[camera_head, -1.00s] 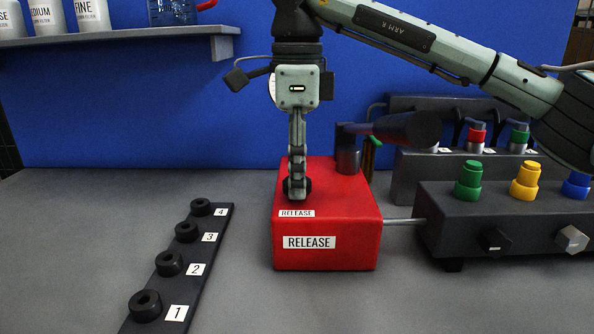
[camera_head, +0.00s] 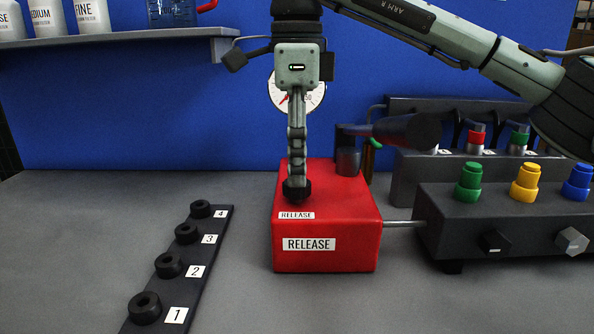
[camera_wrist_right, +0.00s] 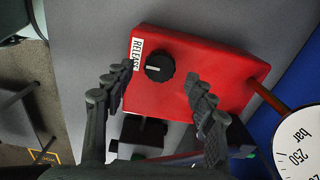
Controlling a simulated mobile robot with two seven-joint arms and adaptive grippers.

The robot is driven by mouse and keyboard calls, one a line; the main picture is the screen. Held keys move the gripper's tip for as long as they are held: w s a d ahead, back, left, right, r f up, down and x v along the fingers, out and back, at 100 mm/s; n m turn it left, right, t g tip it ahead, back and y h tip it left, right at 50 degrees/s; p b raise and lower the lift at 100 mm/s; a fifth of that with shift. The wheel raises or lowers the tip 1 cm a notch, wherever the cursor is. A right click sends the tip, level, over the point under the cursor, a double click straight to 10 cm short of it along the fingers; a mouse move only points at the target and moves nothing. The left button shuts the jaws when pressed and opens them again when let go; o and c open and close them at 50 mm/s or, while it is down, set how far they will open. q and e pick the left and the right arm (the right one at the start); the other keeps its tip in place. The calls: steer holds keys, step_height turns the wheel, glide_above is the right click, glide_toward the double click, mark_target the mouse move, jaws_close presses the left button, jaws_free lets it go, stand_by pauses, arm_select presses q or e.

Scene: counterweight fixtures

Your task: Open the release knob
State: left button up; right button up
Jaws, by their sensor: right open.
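The black release knob (camera_head: 296,192) sits on top of the red box (camera_head: 325,253) marked RELEASE. In the right wrist view the knob (camera_wrist_right: 159,67) has a pale line on its face and lies beyond my fingertips. My right gripper (camera_head: 297,179) is right above the knob in the head view, pointing down. In the right wrist view its two fingers (camera_wrist_right: 158,78) are spread apart with nothing between them, one toward each side of the knob. The fingers look clear of the knob, but the exact height gap is hard to tell. My left gripper is not in view.
A dark strip (camera_head: 185,261) with several numbered black rings lies left of the box. A dark control block (camera_head: 500,215) with green, yellow and blue knobs stands to the right, joined by a rod. A gauge (camera_head: 313,96) is behind my gripper. A shelf (camera_head: 120,43) hangs back left.

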step_height(320, 180, up, 9)
steer(key=shift+r, duration=0.2)
steer(key=shift+s, duration=0.1)
